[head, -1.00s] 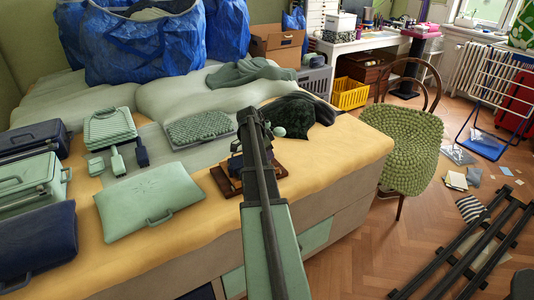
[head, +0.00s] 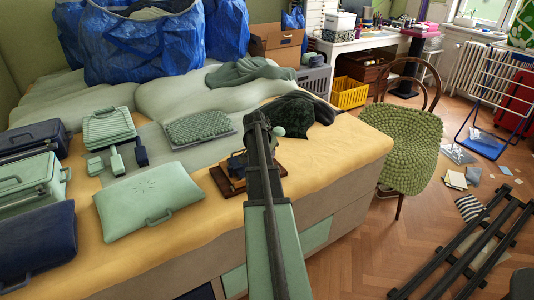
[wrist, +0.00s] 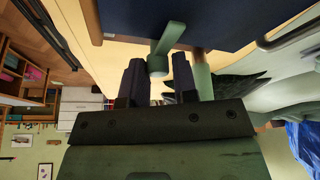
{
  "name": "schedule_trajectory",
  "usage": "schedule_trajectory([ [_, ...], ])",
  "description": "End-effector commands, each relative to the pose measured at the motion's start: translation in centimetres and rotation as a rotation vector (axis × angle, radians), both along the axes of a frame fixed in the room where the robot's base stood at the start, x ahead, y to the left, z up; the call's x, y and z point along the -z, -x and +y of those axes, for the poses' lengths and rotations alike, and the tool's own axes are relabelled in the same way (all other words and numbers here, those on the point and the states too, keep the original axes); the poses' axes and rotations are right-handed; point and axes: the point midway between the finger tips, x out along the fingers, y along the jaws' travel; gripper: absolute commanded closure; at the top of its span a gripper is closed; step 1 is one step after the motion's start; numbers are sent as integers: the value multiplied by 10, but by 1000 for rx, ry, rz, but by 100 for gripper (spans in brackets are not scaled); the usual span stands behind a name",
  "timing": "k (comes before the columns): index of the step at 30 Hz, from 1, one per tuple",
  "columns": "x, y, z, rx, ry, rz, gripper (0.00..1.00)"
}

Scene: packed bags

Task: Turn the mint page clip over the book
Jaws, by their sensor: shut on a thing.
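The mint page clip (wrist: 168,38) is a short green bar with a rounded end, lying against the dark navy book (wrist: 225,18) in the wrist view. My gripper (wrist: 158,62) is shut on the clip's rounded end, with one dark finger on each side. A round mint knob (head: 279,131) shows just right of my gripper. How far the clip is turned is hard to tell.
The stand is on a yellow-covered bed (head: 340,157) near its front edge. A mint case (head: 150,200) lies to the left, a dark green cushion (head: 300,108) behind, and a green textured mat (head: 200,127) back left. A chair (head: 405,145) stands right of the bed.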

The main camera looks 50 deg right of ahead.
Motion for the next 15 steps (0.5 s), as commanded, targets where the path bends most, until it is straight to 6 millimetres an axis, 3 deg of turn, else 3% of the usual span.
schedule_trajectory([
  [12,1,2,3,-7,-6,4,97],
  [13,1,3,3,-7,-6,4,70],
  [15,1,2,3,-7,-6,4,59],
])
